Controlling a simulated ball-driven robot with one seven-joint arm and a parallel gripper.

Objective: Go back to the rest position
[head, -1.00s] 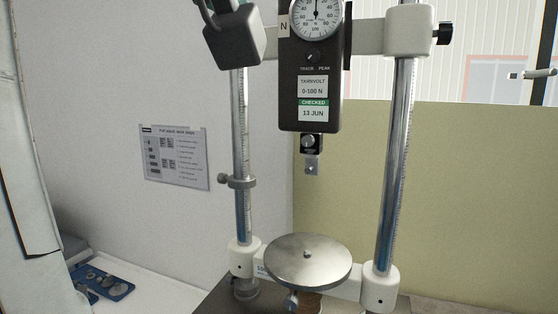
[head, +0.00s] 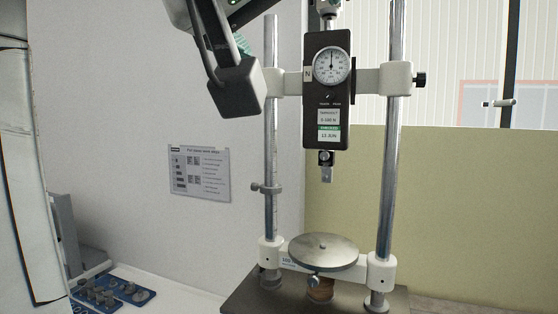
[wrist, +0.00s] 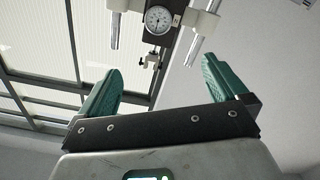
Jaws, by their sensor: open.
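My gripper (wrist: 165,82) shows in the wrist view with its two green fingers wide apart and nothing between them.
Two chrome columns (head: 392,180) rise from the tester's dark base (head: 240,300). A blue tray (head: 135,294) with several grey metal pieces lies at the lower left. An instruction sheet (head: 199,173) hangs on the white wall. A yellowish panel (head: 460,215) stands behind the tester.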

